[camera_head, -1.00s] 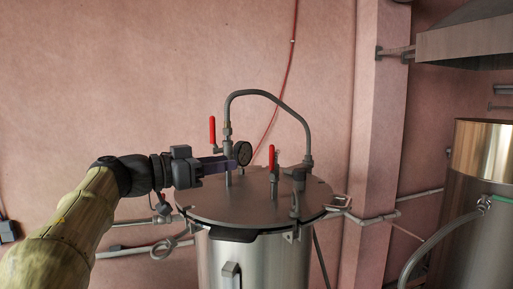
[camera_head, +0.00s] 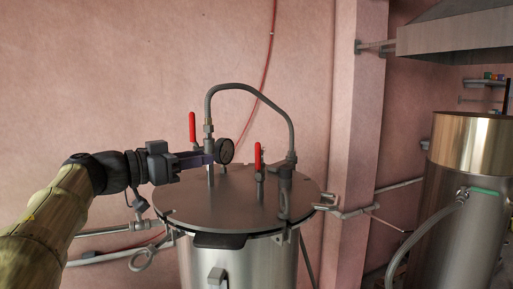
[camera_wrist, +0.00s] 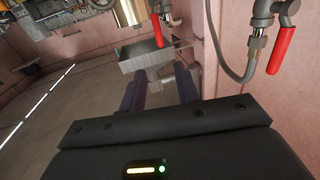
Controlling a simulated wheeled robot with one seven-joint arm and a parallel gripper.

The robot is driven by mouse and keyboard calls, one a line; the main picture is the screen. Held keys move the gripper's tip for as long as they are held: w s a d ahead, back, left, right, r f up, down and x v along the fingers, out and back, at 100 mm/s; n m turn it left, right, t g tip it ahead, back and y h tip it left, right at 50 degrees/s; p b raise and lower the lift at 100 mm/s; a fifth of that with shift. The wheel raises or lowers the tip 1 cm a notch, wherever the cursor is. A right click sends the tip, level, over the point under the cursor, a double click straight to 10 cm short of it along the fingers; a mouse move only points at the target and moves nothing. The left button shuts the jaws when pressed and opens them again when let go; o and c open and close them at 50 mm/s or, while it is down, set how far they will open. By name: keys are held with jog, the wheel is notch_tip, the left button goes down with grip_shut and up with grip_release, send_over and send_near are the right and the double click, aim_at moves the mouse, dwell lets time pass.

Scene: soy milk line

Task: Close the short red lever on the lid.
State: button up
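Two red levers stand upright on the round steel lid (camera_head: 235,203) in the head view. One red lever (camera_head: 192,127) is at the left, by the bent pipe and gauge. The other red lever (camera_head: 257,156) is nearer the lid's middle and looks a little shorter, though distance may affect this. My gripper (camera_head: 208,160) comes in from the left, above the lid, close to the gauge and below the left lever. It touches neither lever that I can see. In the wrist view, its purple fingers (camera_wrist: 158,91) are apart with nothing between them. A red lever (camera_wrist: 281,50) shows large at upper right there.
A round gauge (camera_head: 225,151) and a bent grey pipe (camera_head: 246,87) rise from the lid near my fingertips. A black fitting (camera_head: 284,180) stands at the lid's right. Another steel tank (camera_head: 463,210) is far right. The wall is behind.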

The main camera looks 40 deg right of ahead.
jog(key=p, duration=0.5)
send_over(258, 172)
jog(key=a, duration=0.1)
jog(key=shift+s+d, duration=0.2)
jog(key=shift+d, duration=0.15)
grip_shut()
